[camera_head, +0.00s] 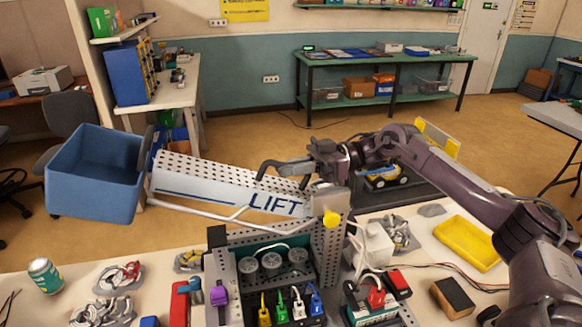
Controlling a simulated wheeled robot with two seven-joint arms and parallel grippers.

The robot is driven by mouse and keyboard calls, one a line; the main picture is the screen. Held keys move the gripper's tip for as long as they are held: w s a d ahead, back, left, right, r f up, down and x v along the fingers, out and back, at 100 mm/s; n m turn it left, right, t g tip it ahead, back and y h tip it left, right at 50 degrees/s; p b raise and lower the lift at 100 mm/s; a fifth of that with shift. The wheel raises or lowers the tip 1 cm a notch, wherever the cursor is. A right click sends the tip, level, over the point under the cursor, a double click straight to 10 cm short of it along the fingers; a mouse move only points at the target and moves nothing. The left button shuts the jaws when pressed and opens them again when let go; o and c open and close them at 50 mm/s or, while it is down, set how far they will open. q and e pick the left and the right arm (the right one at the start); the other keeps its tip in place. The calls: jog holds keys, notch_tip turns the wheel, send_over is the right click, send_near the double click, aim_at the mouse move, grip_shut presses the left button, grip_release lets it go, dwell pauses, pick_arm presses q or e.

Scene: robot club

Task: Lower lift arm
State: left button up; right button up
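The lift arm (215,188) is a white perforated beam marked LIFT. It runs left from a perforated metal post (328,250) and is raised well above the workbench. A blue bin (95,180) is at its left end. My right gripper (283,178) is over the beam's right part, near the post. Its dark fingers look apart, with nothing seen between them; I cannot tell whether they touch the beam. My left gripper is not in view.
Below the beam, the workbench holds a control panel with coloured plugs (290,305), a green can (45,275), a yellow tray (467,243) and a dark box (452,298). A toy vehicle (385,178) sits behind my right arm. A green table (385,58) stands at the far wall.

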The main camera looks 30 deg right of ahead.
aim_at(280, 185)
grip_shut()
jog(key=shift+w+a+f, duration=0.1)
jog(key=shift+a, duration=0.2)
jog(key=a+f+h+p, duration=0.1)
jog(key=a+f+h, duration=0.1)
jog(key=w+a+f+g+h+p, duration=0.1)
jog(key=f+h+p, duration=0.1)
jog(key=shift+a+f+h, duration=0.1)
jog(key=shift+a+h, duration=0.3)
jog(key=shift+f, duration=0.4)
jog(key=o, duration=0.7)
grip_release()
jog(key=shift+a, duration=0.15)
jog(key=b+v, duration=0.2)
jog(key=v, duration=0.5)
jog(key=shift+w, duration=0.1)
jog(key=shift+d+r, duration=0.25)
jog(key=shift+d, duration=0.1)
